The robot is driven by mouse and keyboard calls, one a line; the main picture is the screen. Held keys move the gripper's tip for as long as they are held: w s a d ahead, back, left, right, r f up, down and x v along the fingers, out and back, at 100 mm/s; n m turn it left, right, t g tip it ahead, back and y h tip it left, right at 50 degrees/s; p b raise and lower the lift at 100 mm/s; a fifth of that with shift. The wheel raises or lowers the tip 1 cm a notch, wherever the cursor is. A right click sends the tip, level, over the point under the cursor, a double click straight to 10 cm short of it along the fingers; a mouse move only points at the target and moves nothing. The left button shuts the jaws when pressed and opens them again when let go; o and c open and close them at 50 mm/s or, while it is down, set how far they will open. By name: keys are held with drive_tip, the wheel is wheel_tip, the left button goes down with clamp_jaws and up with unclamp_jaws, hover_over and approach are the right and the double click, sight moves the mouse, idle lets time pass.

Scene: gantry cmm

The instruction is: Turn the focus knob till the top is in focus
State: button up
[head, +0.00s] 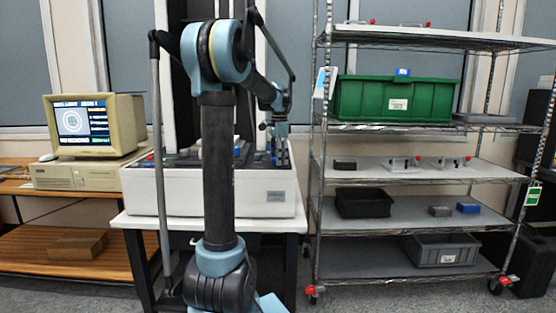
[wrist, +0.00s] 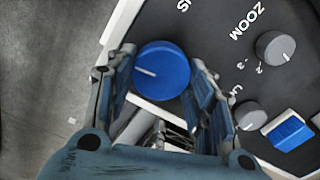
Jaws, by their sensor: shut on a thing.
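A large blue knob (wrist: 162,72) with a white pointer line sits on the dark control panel (wrist: 215,30) in the wrist view. My gripper (wrist: 160,66) has one finger on each side of the knob and is shut on it. The pointer line lies left of the knob's middle, running nearly level. The knob's own label is not readable. In the head view my gripper (head: 280,148) is low over the right end of the white machine (head: 215,192); the knob cannot be made out there.
In the wrist view a grey knob (wrist: 275,47) marked ZOOM, a smaller grey knob (wrist: 249,116) and a blue block-like control (wrist: 289,131) lie to the right. A wire shelf rack (head: 430,180) with a green crate (head: 395,100) stands right of the machine.

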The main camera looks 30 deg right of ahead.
drive_tip(key=o, duration=1.1)
drive_tip(key=shift+c, duration=0.2)
drive_tip(key=shift+r, duration=0.1)
wheel_tip(320, 180, up, 12)
